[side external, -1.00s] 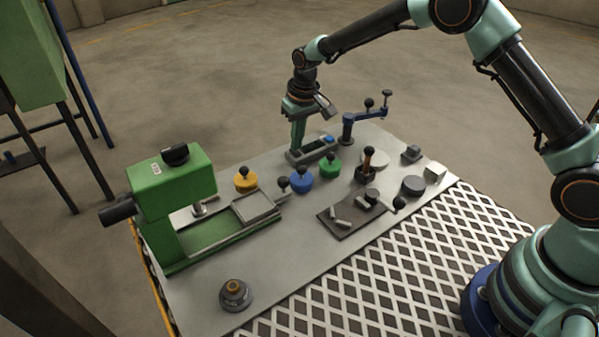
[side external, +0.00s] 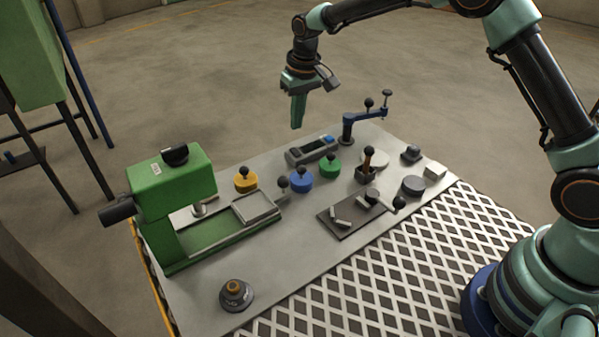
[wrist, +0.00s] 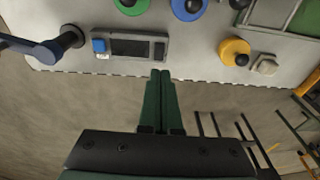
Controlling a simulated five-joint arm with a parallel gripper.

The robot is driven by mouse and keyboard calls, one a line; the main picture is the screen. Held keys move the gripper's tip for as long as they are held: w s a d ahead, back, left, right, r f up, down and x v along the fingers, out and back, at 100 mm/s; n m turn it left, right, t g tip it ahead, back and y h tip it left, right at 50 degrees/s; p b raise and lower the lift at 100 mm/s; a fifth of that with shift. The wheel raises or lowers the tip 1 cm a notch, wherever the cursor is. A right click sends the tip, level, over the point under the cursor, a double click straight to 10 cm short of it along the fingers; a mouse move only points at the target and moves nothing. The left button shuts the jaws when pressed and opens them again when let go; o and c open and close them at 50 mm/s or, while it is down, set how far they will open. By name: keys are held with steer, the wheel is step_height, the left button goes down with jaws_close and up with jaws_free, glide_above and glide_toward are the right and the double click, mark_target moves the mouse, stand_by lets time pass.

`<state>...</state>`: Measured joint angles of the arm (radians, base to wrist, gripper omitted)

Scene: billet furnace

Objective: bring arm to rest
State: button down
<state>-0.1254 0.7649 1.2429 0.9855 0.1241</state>
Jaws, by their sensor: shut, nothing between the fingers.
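My gripper (side external: 297,124) hangs above the far edge of the grey work table (side external: 270,250), fingers pointing down, in the side view. In the wrist view its two green fingers (wrist: 161,72) lie side by side, shut, with nothing between them. A grey box with a dark screen and a blue button (side external: 312,150) sits on the table just below and right of the fingertips in the side view. It also shows in the wrist view (wrist: 160,50). The gripper is clear of it and touches nothing.
A green press (side external: 175,190) stands at the left. Yellow (side external: 246,181), blue (side external: 301,182) and green (side external: 330,167) knobs line the middle. A blue crank (side external: 349,128) stands at the back right. A dark plate (side external: 340,228) holds small pieces. The air above the table is free.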

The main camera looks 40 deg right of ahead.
steer(key=s+d+r+t, duration=0.2)
steer(key=s+d+r, duration=0.2)
steer(key=s+r, duration=0.8)
steer(key=s+d+r+t, duration=0.1)
steer(key=s+d, duration=0.2)
steer(key=s, duration=1.1)
steer(key=shift+r+t, duration=0.2)
steer(key=shift+t, duration=0.2)
